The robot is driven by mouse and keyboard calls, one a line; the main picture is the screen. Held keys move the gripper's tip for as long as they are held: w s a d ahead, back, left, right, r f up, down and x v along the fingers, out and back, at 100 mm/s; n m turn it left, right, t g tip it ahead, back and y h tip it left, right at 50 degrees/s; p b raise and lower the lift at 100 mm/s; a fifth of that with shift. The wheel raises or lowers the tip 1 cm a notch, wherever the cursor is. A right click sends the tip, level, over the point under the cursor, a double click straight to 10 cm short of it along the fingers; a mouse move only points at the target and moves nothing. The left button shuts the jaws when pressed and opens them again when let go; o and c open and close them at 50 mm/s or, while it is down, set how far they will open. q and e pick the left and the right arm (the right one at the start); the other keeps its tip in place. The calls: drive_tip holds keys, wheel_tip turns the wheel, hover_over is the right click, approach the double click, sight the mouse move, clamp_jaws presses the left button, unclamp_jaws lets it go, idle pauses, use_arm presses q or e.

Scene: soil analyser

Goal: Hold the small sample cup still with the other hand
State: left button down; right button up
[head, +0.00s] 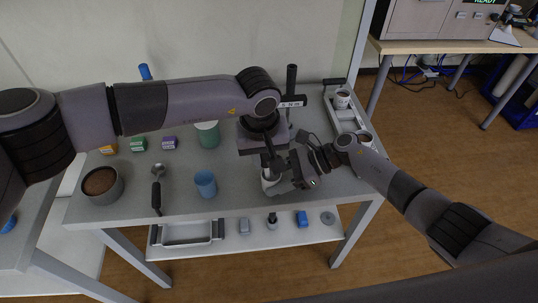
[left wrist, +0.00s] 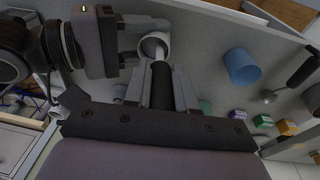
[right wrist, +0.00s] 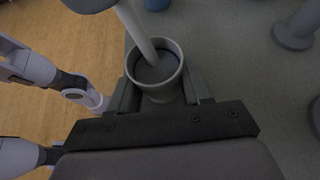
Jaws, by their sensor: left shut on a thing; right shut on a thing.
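The small sample cup (head: 269,184) is pale grey and stands near the front of the table. In the right wrist view the cup (right wrist: 170,95) is between the fingers of my right gripper (right wrist: 158,90), which is shut on it. It has grey-brown contents. My left gripper (left wrist: 162,85) is shut on the black handle (left wrist: 161,88) of a stirring tool above the cup. The tool's pale rod (right wrist: 140,35) reaches down into the cup, and its end is hidden in the contents. The cup also shows in the left wrist view (left wrist: 146,48).
A blue cup (head: 205,184), a scoop (head: 157,190) and a bowl of soil (head: 114,194) stand to the left. A tray with small cups (head: 333,107) lies at the right. The lower shelf holds several small items.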

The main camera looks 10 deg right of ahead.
use_arm(q)
drive_tip(key=shift+s+d, duration=0.35)
drive_tip(key=shift+s, duration=0.05)
use_arm(e)
drive_tip(key=shift+s+d+f, duration=0.1)
drive_tip(key=shift+s+f, duration=0.05)
drive_tip(key=shift+f, duration=0.05)
use_arm(q)
drive_tip(key=shift+w+d, duration=0.15)
drive_tip(key=shift+d, duration=0.2)
drive_tip(key=shift+w+a, duration=0.25)
drive_tip(key=shift+a, duration=0.1)
drive_tip(key=shift+r, duration=0.15)
drive_tip(key=shift+s+a+r, duration=0.1)
drive_tip(key=shift+s+r, duration=0.05)
drive_tip(key=shift+r, duration=0.9)
drive_tip(key=shift+s+a+r, duration=0.1)
drive_tip(key=shift+s+r, duration=0.1)
drive_tip(key=shift+r, duration=0.9)
drive_tip(key=shift+s+a+r, duration=0.1)
drive_tip(key=shift+s+r, duration=0.05)
drive_tip(key=shift+r, duration=0.9)
drive_tip(key=shift+d, duration=0.1)
drive_tip(key=shift+r, duration=2)
